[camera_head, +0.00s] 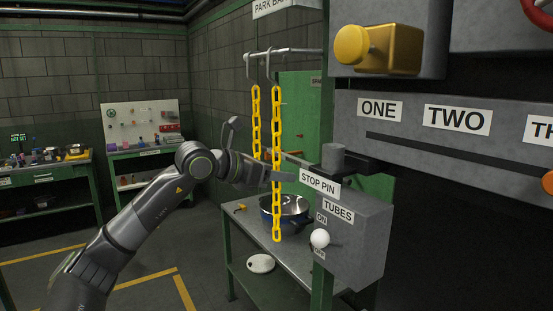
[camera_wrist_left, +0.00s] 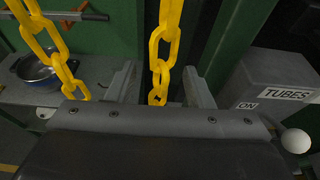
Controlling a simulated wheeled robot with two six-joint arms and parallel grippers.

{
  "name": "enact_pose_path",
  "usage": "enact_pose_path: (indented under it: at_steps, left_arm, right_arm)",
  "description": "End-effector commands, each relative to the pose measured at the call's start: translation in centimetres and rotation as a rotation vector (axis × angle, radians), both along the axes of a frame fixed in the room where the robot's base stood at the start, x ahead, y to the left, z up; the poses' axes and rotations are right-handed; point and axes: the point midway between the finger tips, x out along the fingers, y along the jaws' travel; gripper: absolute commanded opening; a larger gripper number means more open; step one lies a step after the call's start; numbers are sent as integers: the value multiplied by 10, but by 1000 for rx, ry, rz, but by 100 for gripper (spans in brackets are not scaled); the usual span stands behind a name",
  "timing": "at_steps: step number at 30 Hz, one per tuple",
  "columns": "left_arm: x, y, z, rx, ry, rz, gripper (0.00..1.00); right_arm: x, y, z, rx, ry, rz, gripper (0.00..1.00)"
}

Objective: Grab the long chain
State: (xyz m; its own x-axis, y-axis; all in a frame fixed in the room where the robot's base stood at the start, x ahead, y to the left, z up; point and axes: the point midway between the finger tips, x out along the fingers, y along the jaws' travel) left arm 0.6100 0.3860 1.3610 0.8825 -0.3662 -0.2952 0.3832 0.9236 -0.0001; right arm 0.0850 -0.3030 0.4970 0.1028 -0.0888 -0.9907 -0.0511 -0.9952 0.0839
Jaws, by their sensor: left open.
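Two yellow chains hang from hooks on a grey rail (camera_head: 285,51). The long chain (camera_head: 277,215) is the right one in the head view and reaches down past the table's top edge. The shorter chain (camera_head: 256,110) hangs to its left. My left gripper (camera_head: 284,177) is at the long chain's lower half, open. In the left wrist view the long chain (camera_wrist_left: 165,40) hangs between the two spread fingers of the gripper (camera_wrist_left: 160,88). The other chain (camera_wrist_left: 45,45) is outside, left of the fingers. My right gripper is not in view.
A blue pot (camera_head: 291,217) and a white lid (camera_head: 261,263) are on the metal table (camera_head: 285,270) behind the chains. A grey box labelled TUBES (camera_head: 355,240) with a white knob (camera_head: 320,238) stands close on the right. Floor space is clear at left.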

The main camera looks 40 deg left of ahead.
Motion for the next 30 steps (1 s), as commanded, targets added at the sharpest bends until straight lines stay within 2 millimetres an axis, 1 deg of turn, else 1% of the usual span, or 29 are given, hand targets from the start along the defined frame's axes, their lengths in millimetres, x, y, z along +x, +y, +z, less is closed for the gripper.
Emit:
enact_pose_path:
  at_steps: [1, 6, 15, 16, 26, 27, 30]
  left_arm:
    - [5, -2, 2, -5, 1, -2, 47]
    - [15, -6, -4, -2, 1, 0, 47]
    - [17, -7, -6, 1, 1, 1, 47]
    - [17, -7, -6, 1, 1, 1, 46]
    - [17, -6, -6, 1, 1, 1, 3]
    - [17, -6, -6, 1, 1, 1, 0]
    - [17, -6, -6, 0, 0, 1, 0]
  right_arm:
    - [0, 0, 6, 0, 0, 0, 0]
    - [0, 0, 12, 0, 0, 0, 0]
    - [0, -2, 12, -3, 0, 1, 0]
    - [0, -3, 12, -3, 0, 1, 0]
    - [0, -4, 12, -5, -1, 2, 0]
    - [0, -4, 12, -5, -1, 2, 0]
    - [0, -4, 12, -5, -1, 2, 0]
